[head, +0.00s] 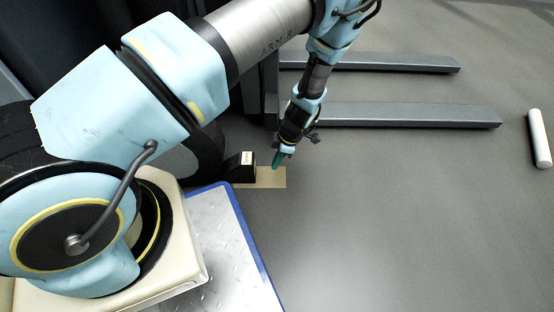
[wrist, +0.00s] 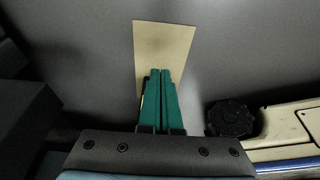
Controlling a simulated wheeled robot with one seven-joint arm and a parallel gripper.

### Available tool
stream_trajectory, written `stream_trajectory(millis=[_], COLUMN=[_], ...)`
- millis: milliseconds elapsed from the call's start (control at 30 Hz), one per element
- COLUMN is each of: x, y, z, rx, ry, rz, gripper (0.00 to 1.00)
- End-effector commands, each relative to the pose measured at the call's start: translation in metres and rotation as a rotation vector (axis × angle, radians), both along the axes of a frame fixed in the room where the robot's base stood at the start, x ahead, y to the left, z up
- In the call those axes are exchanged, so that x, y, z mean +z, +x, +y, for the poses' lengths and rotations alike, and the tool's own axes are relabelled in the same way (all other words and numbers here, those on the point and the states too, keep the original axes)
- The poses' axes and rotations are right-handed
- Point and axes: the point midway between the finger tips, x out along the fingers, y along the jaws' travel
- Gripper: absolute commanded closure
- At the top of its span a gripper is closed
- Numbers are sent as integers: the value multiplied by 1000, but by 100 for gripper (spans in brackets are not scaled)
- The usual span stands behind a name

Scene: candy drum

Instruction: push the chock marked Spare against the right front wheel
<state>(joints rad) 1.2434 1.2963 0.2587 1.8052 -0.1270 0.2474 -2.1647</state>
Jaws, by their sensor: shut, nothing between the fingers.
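A black chock (head: 234,171) with a pale label on its top sits on the floor in the head view, at the left end of a tan rectangle. Its label is too small to read. A dark wheel (head: 207,148) stands just left of the chock; I cannot tell whether they touch. My gripper (head: 277,160) is shut and empty, pointing down just right of the chock, over or at the tan rectangle, with a visible gap to the chock. In the wrist view its teal fingers (wrist: 161,72) are together in front of the tan rectangle. I cannot make out the chock there.
The tan rectangle (head: 273,180) lies flat on the grey floor. Two dark fork tines (head: 390,62) (head: 410,115) extend rightward behind my gripper. A white cylinder (head: 540,138) is at the far right. The floor right of the tan rectangle is clear.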

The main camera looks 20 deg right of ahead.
Motion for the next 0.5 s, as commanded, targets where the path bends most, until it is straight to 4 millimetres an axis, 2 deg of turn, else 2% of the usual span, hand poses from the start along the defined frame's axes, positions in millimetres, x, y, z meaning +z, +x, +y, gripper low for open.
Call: stream_trajectory(millis=[33,233,400,500], x=[-16,-51,-46,-45], y=[2,7,17,21], z=[3,15,37,44], rx=[1,2,2,2], ry=[1,0,0,-1], rz=[0,0,0,0], gripper=[100,100,100,100])
